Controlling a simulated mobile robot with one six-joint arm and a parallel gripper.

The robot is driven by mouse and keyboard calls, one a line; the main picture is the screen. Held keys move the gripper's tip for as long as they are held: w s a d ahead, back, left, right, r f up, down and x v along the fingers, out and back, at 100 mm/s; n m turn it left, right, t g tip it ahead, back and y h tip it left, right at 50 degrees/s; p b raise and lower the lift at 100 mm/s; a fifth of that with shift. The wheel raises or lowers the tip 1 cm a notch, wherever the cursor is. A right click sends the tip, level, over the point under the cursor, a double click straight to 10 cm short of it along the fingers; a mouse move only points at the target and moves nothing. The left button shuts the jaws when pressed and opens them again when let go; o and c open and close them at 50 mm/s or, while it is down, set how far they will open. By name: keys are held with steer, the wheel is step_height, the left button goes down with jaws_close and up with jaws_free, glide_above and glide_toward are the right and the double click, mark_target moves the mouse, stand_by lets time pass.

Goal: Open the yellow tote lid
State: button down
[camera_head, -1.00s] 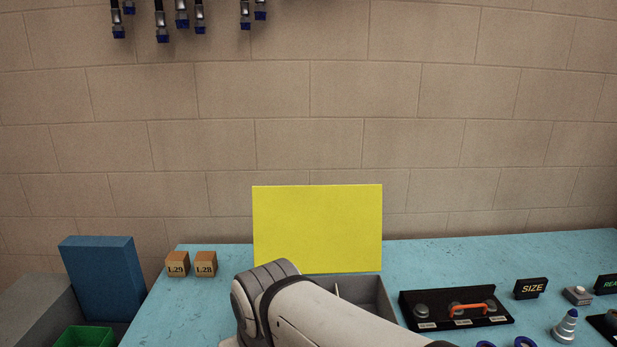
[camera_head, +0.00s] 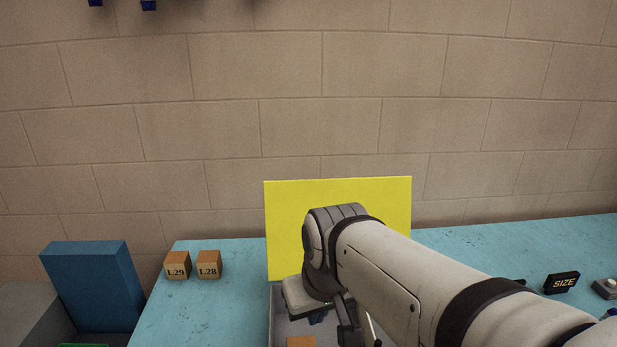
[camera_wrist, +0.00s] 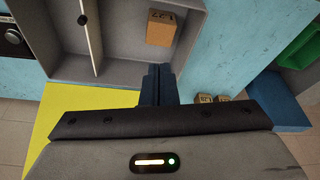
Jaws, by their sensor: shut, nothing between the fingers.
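The yellow tote lid (camera_head: 290,215) stands upright along the back edge of the grey tote (camera_head: 272,315), its broad face toward the head camera. My arm hides its lower right part. In the wrist view, part of the yellow lid (camera_wrist: 75,105) shows at lower left, beyond the tote's edge, partly covered by my gripper's body. The open tote (camera_wrist: 115,45) fills the upper left there, with a divider in it. My gripper (camera_wrist: 158,82) is shut and empty, its fingers beside the tote's rim near the lid side.
A wooden block (camera_wrist: 161,28) marked L27 lies inside the tote. Blocks L29 (camera_head: 177,266) and L28 (camera_head: 208,265) stand left of the tote. A tall blue box (camera_head: 90,285) is at far left. A SIZE sign (camera_head: 562,283) stands at right on the blue table (camera_head: 470,245).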

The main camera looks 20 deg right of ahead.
steer(key=w+d+r+m+p, duration=0.1)
steer(key=w+d+r, duration=0.4)
steer(key=w, duration=0.5)
steer(key=w+d+r+m, duration=0.1)
steer(key=w+d+r, duration=0.2)
steer(key=w+r, duration=0.6)
steer(key=w+d+r+m+g, duration=0.1)
steer(key=w+d, duration=1.1)
steer(key=w, duration=0.3)
step_height(320, 180, down, 9)
steer(key=s+p, duration=0.1)
steer(key=p, duration=0.1)
steer(key=shift+a+h, duration=0.3)
steer(key=shift+a, duration=0.05)
steer(key=shift+s+r, duration=0.1)
steer(key=shift+s, duration=0.05)
